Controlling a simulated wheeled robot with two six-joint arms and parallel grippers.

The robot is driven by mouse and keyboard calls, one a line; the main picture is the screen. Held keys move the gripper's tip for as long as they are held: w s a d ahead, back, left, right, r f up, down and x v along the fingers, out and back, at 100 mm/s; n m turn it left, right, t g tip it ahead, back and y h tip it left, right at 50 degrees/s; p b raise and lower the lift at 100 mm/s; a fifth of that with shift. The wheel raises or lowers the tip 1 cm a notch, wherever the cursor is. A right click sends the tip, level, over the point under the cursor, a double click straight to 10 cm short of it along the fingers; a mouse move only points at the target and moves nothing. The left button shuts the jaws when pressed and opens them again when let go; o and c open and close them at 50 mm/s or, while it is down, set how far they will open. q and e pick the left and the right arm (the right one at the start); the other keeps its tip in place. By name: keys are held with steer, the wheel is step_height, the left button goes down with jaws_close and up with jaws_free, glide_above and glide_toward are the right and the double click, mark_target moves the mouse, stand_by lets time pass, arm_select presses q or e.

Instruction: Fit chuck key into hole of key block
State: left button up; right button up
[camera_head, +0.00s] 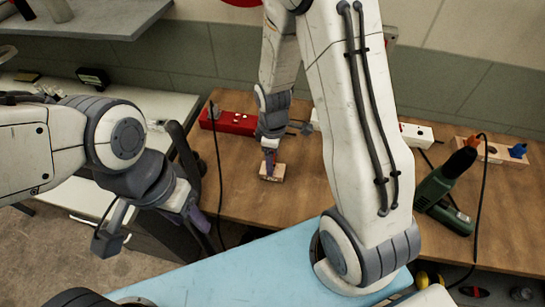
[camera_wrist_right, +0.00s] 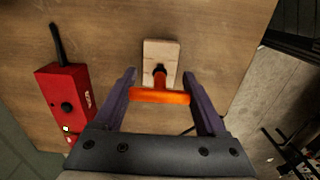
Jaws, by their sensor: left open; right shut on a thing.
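The chuck key has an orange bar handle (camera_wrist_right: 160,96) and a dark shaft. In the right wrist view the handle lies crosswise between the two purple fingers of my right gripper (camera_wrist_right: 160,84), which is shut on it. The key block (camera_wrist_right: 161,48) is a small pale wooden block on the bench, also seen in the head view (camera_head: 266,178) under my right gripper (camera_head: 270,158). The shaft overlaps the block's near part; I cannot tell whether its tip is in the hole or above it. My left gripper (camera_head: 152,222) is open and empty, off the bench's left side.
A red box (camera_wrist_right: 66,100) with a dark knob stands beside the block, and it also shows in the head view (camera_head: 232,121). A green drill (camera_head: 440,185) with a cable and a wooden holder (camera_head: 497,152) are at the right. The brown bench top (camera_head: 240,200) is clear around the block.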

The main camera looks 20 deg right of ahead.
steer(key=shift+f+b, duration=0.7)
steer(key=shift+f, duration=0.25)
steer(key=o, duration=1.3)
steer(key=shift+o, duration=0.2)
step_height(320, 180, up, 5)
steer(key=p, duration=0.4)
steer(key=shift+p, duration=0.3)
